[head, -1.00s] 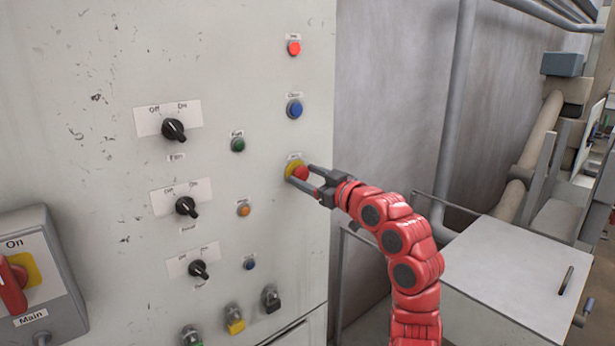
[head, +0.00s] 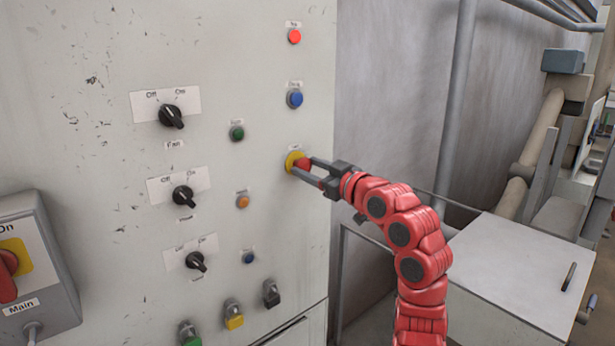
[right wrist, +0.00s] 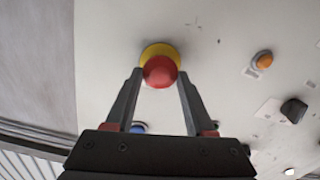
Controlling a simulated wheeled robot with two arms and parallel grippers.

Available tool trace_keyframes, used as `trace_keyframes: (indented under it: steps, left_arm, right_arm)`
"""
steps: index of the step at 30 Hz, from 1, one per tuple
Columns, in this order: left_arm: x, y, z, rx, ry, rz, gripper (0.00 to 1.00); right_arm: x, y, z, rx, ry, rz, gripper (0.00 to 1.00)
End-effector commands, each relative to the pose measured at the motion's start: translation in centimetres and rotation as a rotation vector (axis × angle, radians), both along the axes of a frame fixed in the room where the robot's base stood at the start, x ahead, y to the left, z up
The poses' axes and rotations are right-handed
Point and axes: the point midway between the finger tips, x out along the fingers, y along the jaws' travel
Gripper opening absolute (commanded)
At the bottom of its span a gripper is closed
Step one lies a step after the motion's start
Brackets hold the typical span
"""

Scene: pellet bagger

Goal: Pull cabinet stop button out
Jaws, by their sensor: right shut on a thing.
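The cabinet stop button is a red mushroom head (head: 303,164) on a yellow base (head: 292,160), near the right edge of the pale cabinet front (head: 100,220). My right gripper (head: 306,170) reaches it from the right and is shut on the red head, one finger on each side. In the right wrist view the red head (right wrist: 160,71) sits between the two fingertips, with the yellow base (right wrist: 159,50) behind it. The fingers hide part of the button in the head view. My left gripper is not in view.
A red lamp (head: 294,37) and a blue button (head: 295,99) sit above the stop button. Black rotary switches (head: 172,116) and small buttons are to its left. A grey main switch box (head: 45,270) is at far left. A metal box (head: 520,270) stands right of my arm.

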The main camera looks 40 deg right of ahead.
Motion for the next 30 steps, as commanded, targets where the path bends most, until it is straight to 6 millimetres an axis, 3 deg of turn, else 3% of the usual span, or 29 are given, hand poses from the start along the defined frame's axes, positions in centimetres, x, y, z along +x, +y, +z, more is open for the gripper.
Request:
trace_keyframes:
  steps: [6, 7, 11, 23, 26, 30]
  left_arm:
    - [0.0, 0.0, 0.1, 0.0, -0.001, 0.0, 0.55]
    - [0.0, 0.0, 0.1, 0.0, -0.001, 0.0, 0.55]
    - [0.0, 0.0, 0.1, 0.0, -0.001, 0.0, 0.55]
    - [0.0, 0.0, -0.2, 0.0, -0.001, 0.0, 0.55]
    - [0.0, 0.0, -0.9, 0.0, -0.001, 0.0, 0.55]
    - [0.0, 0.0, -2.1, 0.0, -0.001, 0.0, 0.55]
  right_arm:
    - [0.0, 0.0, -0.3, 0.001, 0.01, 0.003, 0.0]
    - [0.0, 0.0, -0.3, 0.002, 0.011, 0.003, 0.59]
    - [0.0, 0.0, -0.3, 0.001, 0.01, 0.003, 0.83]
    - [-0.6, -0.1, -0.3, 0.0, 0.008, 0.001, 0.85]
    - [-2.0, -0.3, -0.5, -0.002, 0.007, -0.002, 0.85]
    - [-5.3, -0.7, -0.6, -0.003, 0.004, -0.004, 0.85]
